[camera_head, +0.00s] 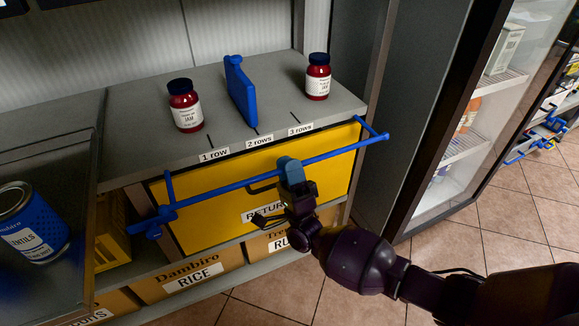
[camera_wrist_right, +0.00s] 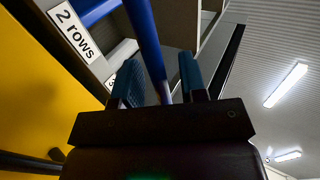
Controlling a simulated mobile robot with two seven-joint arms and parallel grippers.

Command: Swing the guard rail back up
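The guard rail (camera_head: 235,186) is a long blue bar with short end arms. It runs across the front of the shelf, below the edge with the row labels and in front of a yellow bin (camera_head: 320,182). My right gripper (camera_head: 289,168) is at the middle of the rail. In the right wrist view the rail (camera_wrist_right: 146,45) passes between the two teal fingers of my right gripper (camera_wrist_right: 160,82). The fingers are apart, with a gap showing on the rail's right side. Whether the left finger touches the rail I cannot tell. My left gripper is not in view.
Two jam jars (camera_head: 185,105) (camera_head: 318,77) and a blue divider (camera_head: 241,91) stand on the grey shelf (camera_head: 222,125). A lentils can (camera_head: 32,226) sits at left. A glass-fronted cabinet (camera_head: 466,140) stands at right. Tiled floor (camera_head: 500,215) is clear.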

